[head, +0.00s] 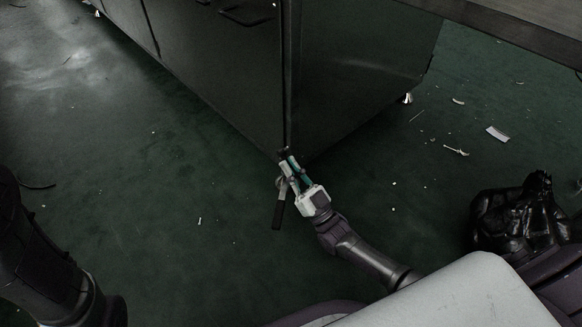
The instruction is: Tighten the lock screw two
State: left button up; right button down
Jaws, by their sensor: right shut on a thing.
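A dark cabinet-like housing (235,85) stands at the top, its near lower corner in the middle of the head view. My right gripper (285,158), white with teal parts, reaches that corner from below right. It is shut on a small dark piece at the corner, mostly hidden by the fingers; I cannot tell whether this is the lock screw. A dark, flat handle (278,213) with a paler metal upper end hangs beside the fingers, and I cannot tell how it joins the held piece. My left arm shows at the lower left; its gripper is out of view.
The dark green floor (150,190) is mostly clear, with small pale scraps (497,134) at the right. A glossy black lumpy object (520,215) is at the right edge. A small bright foot (407,98) shows under the housing's right end.

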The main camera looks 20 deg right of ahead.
jog(key=c, duration=1.2)
grip_release()
jog(key=shift+c, duration=0.2)
jog(key=shift+s, duration=0.1)
jog(key=shift+s+d+f, duration=0.15)
jog(key=shift+s+f, duration=0.1)
jog(key=shift+f, duration=0.05)
jog(key=s+d, duration=0.2)
jog(key=s, duration=0.4)
jog(key=s+d+f, duration=0.1)
jog(key=s+d, duration=0.1)
jog(key=s, duration=0.5)
jog(key=shift+d, duration=0.35)
jog(key=shift+f, duration=0.1)
